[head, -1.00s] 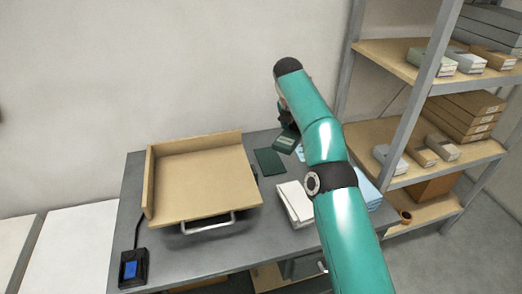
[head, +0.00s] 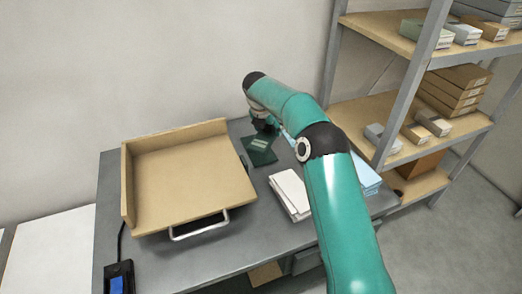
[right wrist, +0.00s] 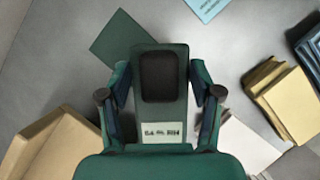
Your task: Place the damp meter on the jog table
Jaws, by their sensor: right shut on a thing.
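The damp meter (right wrist: 176,119) is a dark green box with a black window and a white label. My right gripper (head: 264,128) is shut on it, with one finger on each side in the right wrist view (right wrist: 160,100). In the head view the meter (head: 259,142) is at the back of the grey table, by a dark green mat (head: 263,159), partly hidden by the gripper. The jog table (head: 185,180), a tan tray with raised left and back walls and a front handle, is to its left. My left gripper is not in view.
The grey table (head: 205,262) carries a white paper stack (head: 289,192) and light blue paper (head: 366,180) on the right. A shelf (head: 395,112) with boxes stands at the right. The tray's surface is empty.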

